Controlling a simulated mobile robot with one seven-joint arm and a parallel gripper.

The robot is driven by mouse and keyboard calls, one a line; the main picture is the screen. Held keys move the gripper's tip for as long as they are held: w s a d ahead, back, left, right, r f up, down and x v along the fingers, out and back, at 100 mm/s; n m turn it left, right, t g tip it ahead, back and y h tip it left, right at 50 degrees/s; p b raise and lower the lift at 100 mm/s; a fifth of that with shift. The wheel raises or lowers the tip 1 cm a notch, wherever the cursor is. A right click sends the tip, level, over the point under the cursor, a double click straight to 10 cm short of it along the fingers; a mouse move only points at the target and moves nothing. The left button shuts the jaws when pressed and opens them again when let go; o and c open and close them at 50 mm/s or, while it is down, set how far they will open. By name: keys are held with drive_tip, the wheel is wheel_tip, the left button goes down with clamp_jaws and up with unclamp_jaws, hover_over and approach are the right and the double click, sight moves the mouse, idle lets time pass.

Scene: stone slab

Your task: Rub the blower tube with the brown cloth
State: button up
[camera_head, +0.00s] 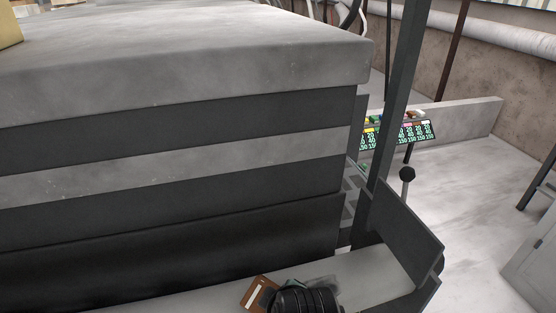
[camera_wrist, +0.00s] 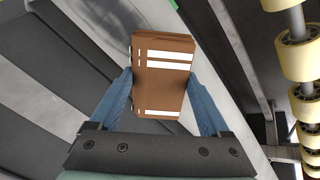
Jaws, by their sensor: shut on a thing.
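The brown cloth (camera_wrist: 160,72), a folded block with white stripes, is held between the two blue fingers of my gripper (camera_wrist: 159,92) in the wrist view. In the head view the cloth (camera_head: 255,293) shows at the bottom centre, beside the dark ribbed end of my arm, just in front of the slab stack. My gripper is shut on it. I cannot pick out the blower tube for sure in either view.
A thick stone slab (camera_head: 200,50) tops a dark and grey layered stack. A dark post (camera_head: 399,90) and angled plate (camera_head: 408,225) stand at its right end. A pale pipe (camera_head: 500,32) runs along the back wall. Cream rollers (camera_wrist: 298,58) line the wrist view's right. Open floor (camera_head: 470,200) lies right.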

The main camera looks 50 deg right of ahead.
sight(340, 289)
drive_tip(key=shift+w+d+f, duration=0.15)
drive_tip(key=shift+w+f, duration=0.1)
drive_tip(key=shift+f, duration=0.25)
drive_tip(key=shift+s+d+r+p, duration=0.2)
drive_tip(key=shift+s+d+p, duration=0.5)
drive_tip(key=shift+d+p, duration=0.3)
drive_tip(key=shift+s+d+f+p, duration=0.1)
drive_tip(key=shift+s+d+p, duration=0.35)
drive_tip(key=shift+d, duration=0.2)
drive_tip(key=shift+s+d+f+p, duration=0.1)
drive_tip(key=shift+s+d+p, duration=0.25)
drive_tip(key=shift+d, duration=0.3)
drive_tip(key=shift+s+d+p, duration=0.35)
drive_tip(key=shift+d+p, duration=0.15)
drive_tip(key=shift+d, duration=0.15)
drive_tip(key=shift+s+d+p, duration=0.5)
drive_tip(key=shift+d+p, duration=0.2)
drive_tip(key=shift+d, duration=0.05)
drive_tip(key=shift+s+d+f+p, duration=0.15)
drive_tip(key=shift+s+d+p, duration=0.25)
drive_tip(key=shift+d, duration=0.3)
drive_tip(key=shift+s+d+p, duration=0.65)
drive_tip(key=shift+d, duration=0.2)
drive_tip(key=shift+s+d, duration=0.3)
drive_tip(key=shift+d, duration=0.3)
drive_tip(key=shift+p, duration=0.35)
